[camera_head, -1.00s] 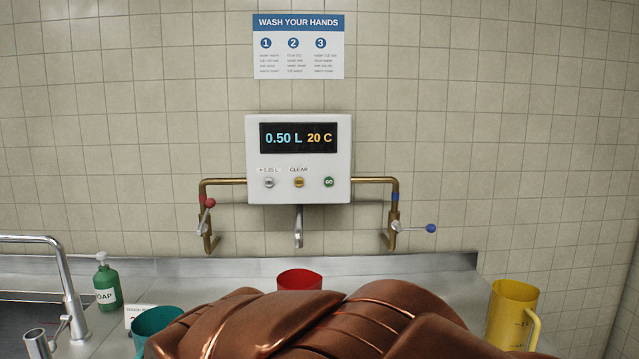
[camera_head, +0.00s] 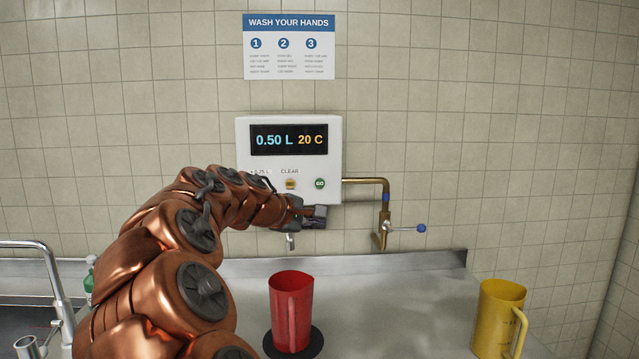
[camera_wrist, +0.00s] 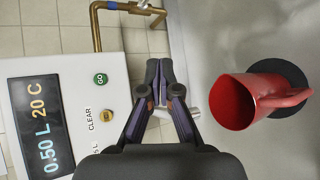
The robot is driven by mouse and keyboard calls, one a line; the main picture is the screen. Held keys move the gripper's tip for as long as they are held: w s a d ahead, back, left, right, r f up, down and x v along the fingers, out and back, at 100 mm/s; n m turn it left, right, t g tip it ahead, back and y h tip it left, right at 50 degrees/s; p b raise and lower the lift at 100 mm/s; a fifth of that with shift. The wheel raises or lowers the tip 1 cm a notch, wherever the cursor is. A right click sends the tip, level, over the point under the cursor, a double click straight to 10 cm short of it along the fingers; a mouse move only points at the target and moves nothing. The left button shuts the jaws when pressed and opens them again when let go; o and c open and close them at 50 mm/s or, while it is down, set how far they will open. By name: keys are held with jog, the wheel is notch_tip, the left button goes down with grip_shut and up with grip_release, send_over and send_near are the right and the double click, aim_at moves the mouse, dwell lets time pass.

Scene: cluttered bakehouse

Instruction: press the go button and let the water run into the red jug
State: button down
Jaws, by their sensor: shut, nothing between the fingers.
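The white dispenser panel (camera_head: 288,160) is on the wall and its display (camera_head: 290,139) reads 0.50 L and 20 C. The green GO button (camera_head: 320,183) is at its lower right; it also shows in the wrist view (camera_wrist: 101,79). My gripper (camera_head: 321,216) is shut and empty, just below the panel's lower right edge and apart from the button. The wrist view shows its closed fingers (camera_wrist: 164,76) between panel and jug. The red jug (camera_head: 291,310) stands upright on a dark round mat (camera_head: 315,342), below the spout (camera_head: 290,242). No water is seen running.
A yellow jug (camera_head: 497,318) stands at the right of the steel counter (camera_head: 400,300). A brass pipe (camera_head: 386,190) with a blue-knobbed lever (camera_head: 421,229) is right of the panel. A yellow CLEAR button (camera_head: 291,184) sits left of GO. My arm covers the left side.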

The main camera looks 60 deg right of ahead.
aim_at(320, 184)
jog(key=w+d+r+n+h, duration=0.2)
jog(key=w+d+r+n, duration=0.1)
jog(key=d, duration=0.5)
jog(key=shift+w+r+h, duration=0.3)
jog(key=shift+w+r, duration=0.1)
jog(key=shift+w+d, duration=0.1)
jog(key=w+d+p, duration=0.3)
jog(key=w+d, duration=0.2)
jog(key=d, duration=0.1)
jog(key=shift+w+d+p, duration=0.15)
jog(key=shift+d+p, duration=0.15)
jog(key=shift+d, duration=0.1)
dwell(1.3)
jog(key=shift+w+d+p, duration=0.2)
jog(key=shift+d+p, duration=0.05)
jog(key=shift+p, duration=0.15)
